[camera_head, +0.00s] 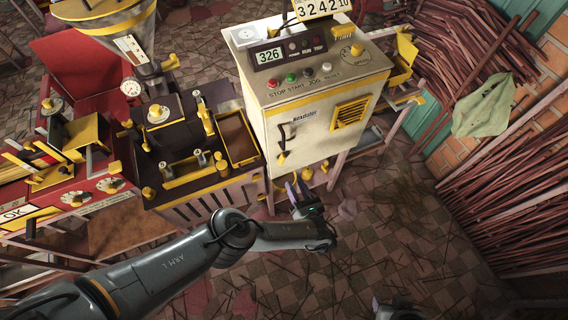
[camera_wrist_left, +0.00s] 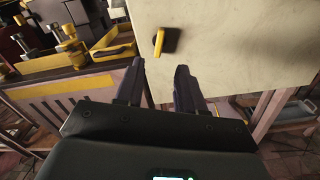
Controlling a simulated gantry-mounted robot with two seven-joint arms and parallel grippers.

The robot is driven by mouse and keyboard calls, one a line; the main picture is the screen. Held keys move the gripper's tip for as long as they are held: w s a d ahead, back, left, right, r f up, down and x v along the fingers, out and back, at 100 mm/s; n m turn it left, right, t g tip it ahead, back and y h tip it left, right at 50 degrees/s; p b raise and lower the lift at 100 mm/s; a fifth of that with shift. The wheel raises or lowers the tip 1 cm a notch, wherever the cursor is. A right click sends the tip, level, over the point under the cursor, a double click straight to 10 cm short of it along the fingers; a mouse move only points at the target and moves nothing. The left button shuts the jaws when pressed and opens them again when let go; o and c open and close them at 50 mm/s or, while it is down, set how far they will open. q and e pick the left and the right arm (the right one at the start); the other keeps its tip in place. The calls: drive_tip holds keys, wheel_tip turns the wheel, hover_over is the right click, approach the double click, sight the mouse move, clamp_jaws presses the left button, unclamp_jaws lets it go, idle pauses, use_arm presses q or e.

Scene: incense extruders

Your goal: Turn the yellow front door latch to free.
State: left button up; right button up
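The yellow front door latch (camera_head: 282,158) is on the lower left of the cream cabinet's front door (camera_head: 310,143), below a dark handle (camera_head: 285,132). In the left wrist view the latch (camera_wrist_left: 159,42) is a small yellow lever, near upright, on a dark base. My left gripper (camera_head: 298,190) is just below the latch in the head view. In the left wrist view its two dark fingers (camera_wrist_left: 160,85) stand apart with nothing between them, and the latch is beyond their tips, not touched. A dark part at the bottom edge, perhaps my right gripper (camera_head: 392,308), is mostly cut off.
A dark extruder bench (camera_head: 200,185) with yellow trays stands left of the cabinet. A yellow vent grille (camera_head: 350,114) is right of the latch. Stop, start, jog and reset buttons line the sloped panel (camera_head: 322,72). The tiled floor (camera_head: 410,230) to the right has open room.

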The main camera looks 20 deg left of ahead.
sight(283, 161)
use_arm(q)
drive_tip(key=b+x, duration=0.1)
drive_tip(key=x, duration=0.8)
drive_tip(key=shift+w+a+f, duration=0.1)
drive_tip(key=shift+a, duration=0.1)
drive_tip(key=shift+c, duration=0.4)
clamp_jaws()
